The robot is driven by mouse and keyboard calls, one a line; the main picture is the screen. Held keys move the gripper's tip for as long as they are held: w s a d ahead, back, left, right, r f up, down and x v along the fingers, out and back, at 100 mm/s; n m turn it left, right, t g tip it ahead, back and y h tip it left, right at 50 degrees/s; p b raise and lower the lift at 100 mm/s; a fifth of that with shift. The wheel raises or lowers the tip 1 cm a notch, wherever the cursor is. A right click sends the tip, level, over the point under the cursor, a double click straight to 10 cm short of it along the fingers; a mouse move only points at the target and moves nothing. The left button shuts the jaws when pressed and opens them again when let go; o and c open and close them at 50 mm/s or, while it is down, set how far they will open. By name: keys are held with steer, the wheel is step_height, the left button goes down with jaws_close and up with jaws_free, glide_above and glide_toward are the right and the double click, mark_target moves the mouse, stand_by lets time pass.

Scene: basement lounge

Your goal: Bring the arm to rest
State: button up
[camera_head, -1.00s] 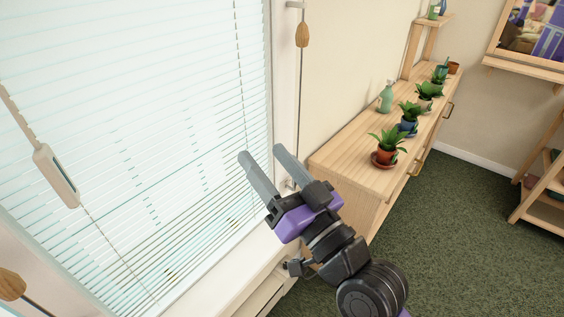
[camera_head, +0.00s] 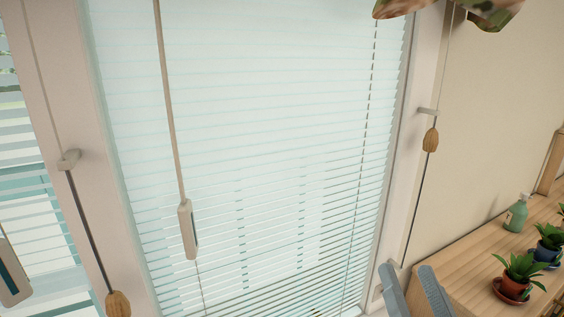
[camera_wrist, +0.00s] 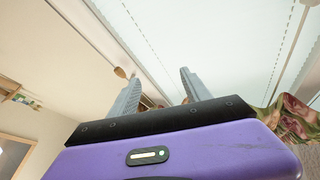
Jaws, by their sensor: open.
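My gripper (camera_head: 408,283) shows at the bottom right of the head view, with only its two grey fingers in the picture. The fingers stand apart with nothing between them. In the wrist view, my gripper (camera_wrist: 158,88) also shows open and empty, with its purple body below the fingers. In the head view it is in front of the lower right of the window frame, left of the wooden cabinet (camera_head: 462,255). The rest of my arm is outside the head view.
A window blind (camera_head: 270,130) fills the middle. A wooden pull (camera_head: 431,140) hangs on a cord at its right, another (camera_head: 118,303) at lower left. A red potted plant (camera_head: 514,280), a blue potted plant (camera_head: 548,245) and a green bottle (camera_head: 516,212) stand on the cabinet.

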steer(key=s+f+n+g, duration=0.1)
steer(key=s+f+g, duration=0.1)
steer(key=s+f, duration=0.4)
steer(key=s+f+n+g, duration=0.1)
steer(key=s+f+g, duration=0.2)
steer(key=s+f, duration=0.4)
steer(key=s+f+g, duration=0.2)
steer(key=s+f, duration=0.5)
steer(key=s, duration=1)
steer(key=shift+s+d+f+n+h, duration=0.15)
steer(key=shift+s+n+h, duration=0.2)
steer(key=shift+n+h, duration=0.05)
